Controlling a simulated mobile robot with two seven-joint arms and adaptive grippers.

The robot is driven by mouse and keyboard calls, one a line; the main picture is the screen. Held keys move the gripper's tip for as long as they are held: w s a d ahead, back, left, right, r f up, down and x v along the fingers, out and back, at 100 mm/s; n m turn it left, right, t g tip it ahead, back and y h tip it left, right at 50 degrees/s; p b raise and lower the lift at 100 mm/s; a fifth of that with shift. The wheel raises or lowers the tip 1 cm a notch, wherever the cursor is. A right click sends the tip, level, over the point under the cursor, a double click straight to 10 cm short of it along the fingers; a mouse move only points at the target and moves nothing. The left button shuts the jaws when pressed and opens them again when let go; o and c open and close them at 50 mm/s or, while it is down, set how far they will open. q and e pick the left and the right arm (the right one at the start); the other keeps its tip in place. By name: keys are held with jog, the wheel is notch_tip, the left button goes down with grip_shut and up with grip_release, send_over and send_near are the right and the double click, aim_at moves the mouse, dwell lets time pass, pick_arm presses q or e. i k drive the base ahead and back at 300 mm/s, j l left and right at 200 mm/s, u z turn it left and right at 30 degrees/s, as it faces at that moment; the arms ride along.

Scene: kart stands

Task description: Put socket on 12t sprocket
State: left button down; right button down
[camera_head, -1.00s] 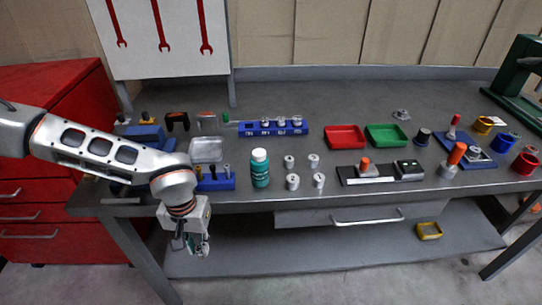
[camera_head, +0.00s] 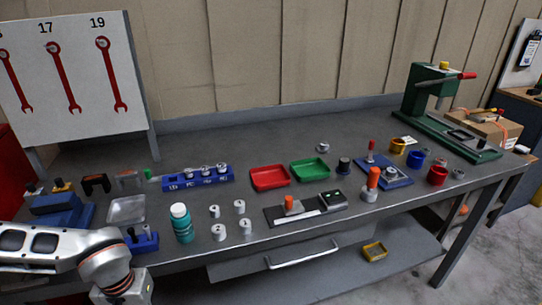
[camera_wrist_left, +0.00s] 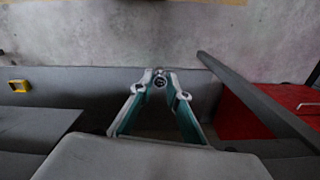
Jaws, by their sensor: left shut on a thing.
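My left gripper (camera_wrist_left: 160,80) has its two fingertips closed together on a small dark round socket (camera_wrist_left: 160,76), seen end-on. In the head view only my left wrist shows at the bottom left, in front of the bench; the fingertips are cut off there. A blue rack (camera_head: 174,184) on the bench carries several small silver sockets. A small grey toothed-looking part (camera_head: 322,147) lies behind the green tray; I cannot tell whether it is the 12t sprocket. My right gripper is not in view.
On the bench (camera_head: 262,127) stand a teal bottle (camera_head: 181,223), several silver cylinders (camera_head: 239,206), a red tray (camera_head: 270,187), a green tray (camera_head: 310,179) and a green press (camera_head: 425,100). The rear strip is clear. A yellow bin (camera_head: 374,251) sits on the lower shelf.

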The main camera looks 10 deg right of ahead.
aim_at(391, 171)
jog(key=l+u, duration=0.1)
jog(key=l, duration=1)
jog(key=l+u, duration=0.15)
jog(key=l, duration=1)
jog(key=k+l+u, duration=0.1)
jog(key=l, duration=1)
